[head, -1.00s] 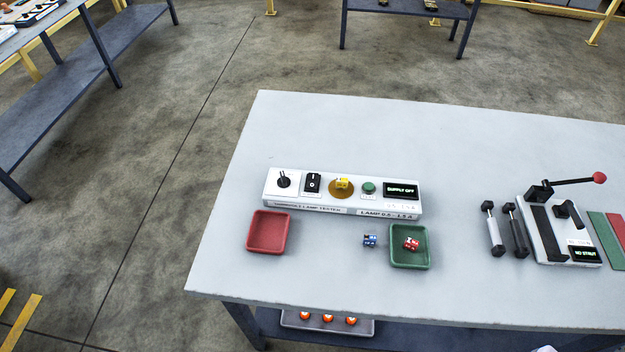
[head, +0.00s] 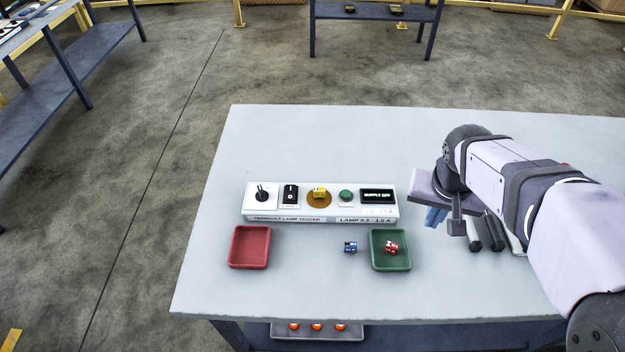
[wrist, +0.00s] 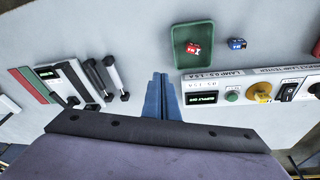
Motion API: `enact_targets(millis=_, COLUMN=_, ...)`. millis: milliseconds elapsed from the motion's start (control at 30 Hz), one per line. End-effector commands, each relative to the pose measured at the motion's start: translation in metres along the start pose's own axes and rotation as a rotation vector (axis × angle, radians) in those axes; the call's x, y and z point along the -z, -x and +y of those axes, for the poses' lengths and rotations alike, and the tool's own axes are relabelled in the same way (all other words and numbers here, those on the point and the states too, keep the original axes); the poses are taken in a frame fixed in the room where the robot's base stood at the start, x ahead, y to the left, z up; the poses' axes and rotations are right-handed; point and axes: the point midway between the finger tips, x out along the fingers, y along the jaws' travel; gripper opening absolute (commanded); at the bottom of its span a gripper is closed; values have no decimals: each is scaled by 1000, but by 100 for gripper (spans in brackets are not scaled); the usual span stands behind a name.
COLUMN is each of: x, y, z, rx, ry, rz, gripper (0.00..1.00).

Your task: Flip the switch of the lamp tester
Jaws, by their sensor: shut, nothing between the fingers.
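The lamp tester (head: 270,213) is a white box on the table, also at the right of the wrist view (wrist: 236,75). The rocker also shows in the wrist view (wrist: 288,92). A green button (head: 345,195) and a display (head: 377,196) reading "SUPPLY OFF" are at its right end. My gripper (head: 434,217), with blue fingers, is to the right of the tester and apart from it. In the wrist view its fingers (wrist: 161,82) are together and empty.
A red tray (head: 234,248) and a green tray (head: 375,256) stand in front of the tester. A red lamp (head: 391,247) lies in the green tray; a blue lamp (head: 350,247) lies between the trays. Black-and-grey tools (head: 492,231) lie right of my gripper. The table's left is clear.

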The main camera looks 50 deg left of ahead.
Motion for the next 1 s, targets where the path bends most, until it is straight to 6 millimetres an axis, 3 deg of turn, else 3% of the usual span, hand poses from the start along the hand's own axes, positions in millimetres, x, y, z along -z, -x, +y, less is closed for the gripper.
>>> enact_targets(millis=33, x=11, y=5, z=-32, rx=12, ry=41, rz=22, gripper=0)
enact_targets(millis=100, x=22, y=12, z=-74, rx=27, ry=83, rz=52, gripper=0)
enact_targets(millis=300, x=32, y=35, z=-188, rx=79, ry=186, rz=132, gripper=0)
enact_targets(millis=500, x=20, y=56, z=-270, rx=128, ry=250, rz=187, gripper=0)
enact_targets(millis=700, x=8, y=67, z=-309, rx=156, ry=277, rz=212, gripper=0)
enact_targets(millis=1000, x=7, y=69, z=-315, rx=160, ry=281, rz=216, gripper=0)
